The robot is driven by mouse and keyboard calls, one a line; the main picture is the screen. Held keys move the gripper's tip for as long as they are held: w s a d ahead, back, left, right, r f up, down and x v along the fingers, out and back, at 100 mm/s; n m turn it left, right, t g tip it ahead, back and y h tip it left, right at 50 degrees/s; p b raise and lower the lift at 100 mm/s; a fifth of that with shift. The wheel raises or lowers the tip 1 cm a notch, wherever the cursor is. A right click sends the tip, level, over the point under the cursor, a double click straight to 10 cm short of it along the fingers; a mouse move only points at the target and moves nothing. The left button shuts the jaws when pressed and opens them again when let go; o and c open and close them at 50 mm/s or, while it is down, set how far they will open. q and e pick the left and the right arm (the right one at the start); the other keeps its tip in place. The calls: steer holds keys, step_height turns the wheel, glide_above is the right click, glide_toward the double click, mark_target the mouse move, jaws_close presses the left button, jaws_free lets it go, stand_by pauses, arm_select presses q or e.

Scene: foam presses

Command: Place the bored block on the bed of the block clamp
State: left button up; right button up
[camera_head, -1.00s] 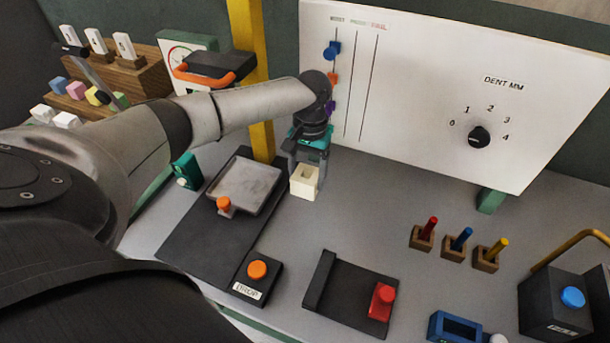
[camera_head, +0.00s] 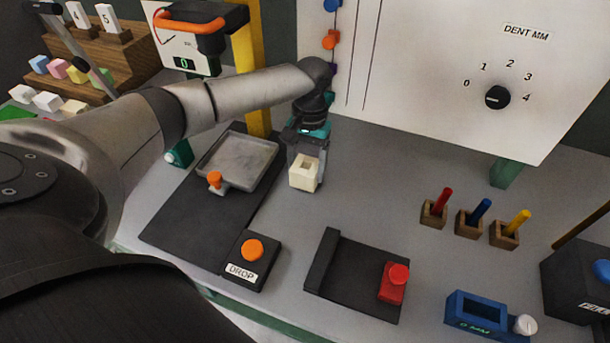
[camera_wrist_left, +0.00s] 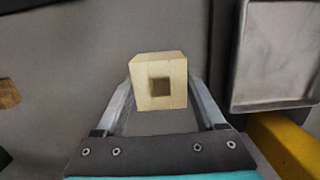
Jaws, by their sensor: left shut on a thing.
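The bored block (camera_head: 303,173) is cream with a square hole in its face. My left gripper (camera_head: 307,182) is shut on it and holds it up, to the right of the grey tray. In the left wrist view, the block (camera_wrist_left: 160,99) sits between the two fingers, its hole toward the camera. The block clamp appears to be the black plate (camera_head: 345,283) with a raised wall at its left and a red knobbed jaw (camera_head: 394,283) at its right. Its bed is empty. The block is apart from it, farther back. My right gripper is not in view.
A grey tray (camera_head: 237,161) with an orange knob stands left, behind the orange DROP button (camera_head: 252,250). Wooden holders with coloured pegs (camera_head: 478,211) and a blue gauge (camera_head: 478,312) lie right. A white dial panel (camera_head: 440,75) stands behind. Grey table between block and clamp is clear.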

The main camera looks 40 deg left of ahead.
arm_select(q)
steer(key=shift+f+b, duration=0.3)
steer(key=shift+f, duration=0.25)
steer(key=shift+r, duration=0.1)
steer(key=o, duration=1.3)
steer(key=shift+f, duration=0.2)
steer(key=shift+r, duration=0.1)
